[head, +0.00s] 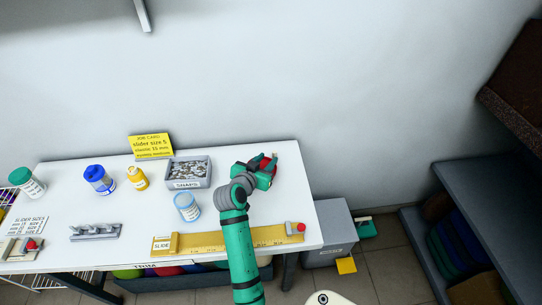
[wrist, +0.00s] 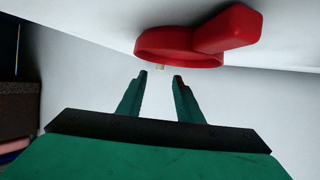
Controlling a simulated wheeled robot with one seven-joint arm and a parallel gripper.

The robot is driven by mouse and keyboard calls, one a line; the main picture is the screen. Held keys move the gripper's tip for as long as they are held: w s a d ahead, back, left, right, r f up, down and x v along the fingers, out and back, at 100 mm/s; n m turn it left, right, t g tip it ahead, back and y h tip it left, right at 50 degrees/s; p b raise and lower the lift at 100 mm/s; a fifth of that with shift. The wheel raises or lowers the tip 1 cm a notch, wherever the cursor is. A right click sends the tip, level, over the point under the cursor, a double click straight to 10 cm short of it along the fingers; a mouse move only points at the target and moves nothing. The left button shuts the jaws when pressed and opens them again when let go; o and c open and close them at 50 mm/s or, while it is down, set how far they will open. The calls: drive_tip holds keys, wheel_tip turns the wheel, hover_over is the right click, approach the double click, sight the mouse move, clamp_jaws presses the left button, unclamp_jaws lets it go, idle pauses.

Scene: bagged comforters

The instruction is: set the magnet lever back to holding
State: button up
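A red round knob with a thick bar-shaped handle (wrist: 200,42) fills the top of the wrist view, just beyond the fingertips; it looks like the magnet lever. In the head view this red part (head: 267,163) is partly hidden by my gripper at the table's back right. My gripper (wrist: 161,76) is open, its two fingers apart with nothing between them. It also shows in the head view (head: 270,161), low over the table. I cannot tell whether a fingertip touches the red part. The lever's setting cannot be read.
The white table (head: 140,215) holds a grey snaps bin (head: 188,172), a white jar with a blue lid (head: 187,206), a blue-capped bottle (head: 99,179), a yellow bottle (head: 138,178) and a yellow job card (head: 151,145). A yellow slide rail (head: 210,242) runs along the front edge.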

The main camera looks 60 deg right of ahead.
drive_tip(key=shift+v, duration=1.35)
